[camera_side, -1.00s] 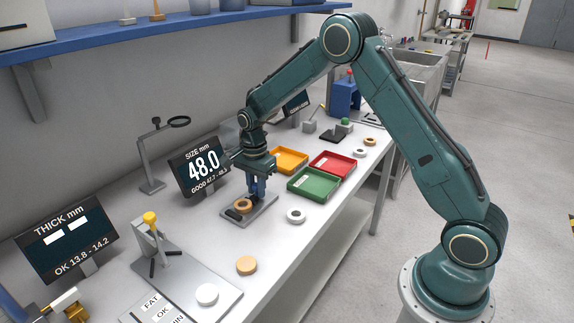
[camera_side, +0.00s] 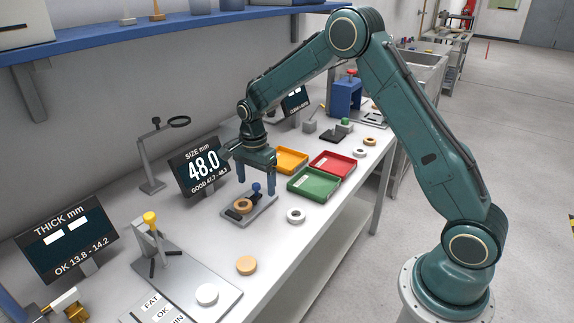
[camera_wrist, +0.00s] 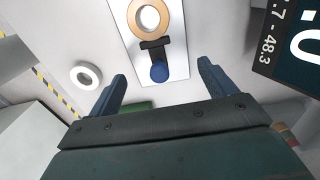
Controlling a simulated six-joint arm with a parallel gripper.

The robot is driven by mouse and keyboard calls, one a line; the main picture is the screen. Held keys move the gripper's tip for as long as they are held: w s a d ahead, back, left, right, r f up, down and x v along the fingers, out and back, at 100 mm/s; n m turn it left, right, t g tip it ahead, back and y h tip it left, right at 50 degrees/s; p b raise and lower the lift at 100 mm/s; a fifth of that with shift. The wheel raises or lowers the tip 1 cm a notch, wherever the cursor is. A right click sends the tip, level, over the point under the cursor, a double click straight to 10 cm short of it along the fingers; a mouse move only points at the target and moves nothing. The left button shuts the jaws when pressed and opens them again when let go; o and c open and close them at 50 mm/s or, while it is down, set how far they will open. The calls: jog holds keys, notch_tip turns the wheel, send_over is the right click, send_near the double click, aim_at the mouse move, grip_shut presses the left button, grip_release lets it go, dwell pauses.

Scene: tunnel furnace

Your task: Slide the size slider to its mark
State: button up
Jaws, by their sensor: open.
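The size slider has a blue knob (camera_side: 257,188) on a dark jaw, on a light metal base plate (camera_side: 262,208). An orange-tan ring (camera_side: 242,205) lies on that plate, and the slider's dark jaw appears against the ring's edge. In the wrist view the blue knob (camera_wrist: 159,71) and the ring (camera_wrist: 149,16) show in line. The size display (camera_side: 203,166) reads 48.0, with GOOD 47.7 - 48.3 under it. My gripper (camera_side: 256,188) is open and empty, its fingers apart, above and around the knob. In the wrist view the gripper (camera_wrist: 162,82) has the knob between its fingers. I cannot make out the mark.
A white ring (camera_side: 296,216) lies right of the plate. Green (camera_side: 314,182), red (camera_side: 333,164) and orange (camera_side: 291,160) trays stand behind it. The thickness gauge (camera_side: 152,228) and its display (camera_side: 66,240) stand at the front left. A tan ring (camera_side: 246,265) lies near the table edge.

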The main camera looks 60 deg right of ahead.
jog(key=shift+r, duration=2.45)
jog(key=shift+r, duration=0.1)
jog(key=shift+s+r, duration=0.1)
jog(key=shift+r, duration=0.05)
jog(key=s+a+r+n+t, duration=0.35)
jog(key=s+r+n, duration=0.55)
jog(key=s+r, duration=0.6)
jog(key=s+a+n+t, duration=0.2)
jog(key=s+n, duration=0.7)
jog(key=s, duration=0.8)
jog(key=shift+r, duration=0.45)
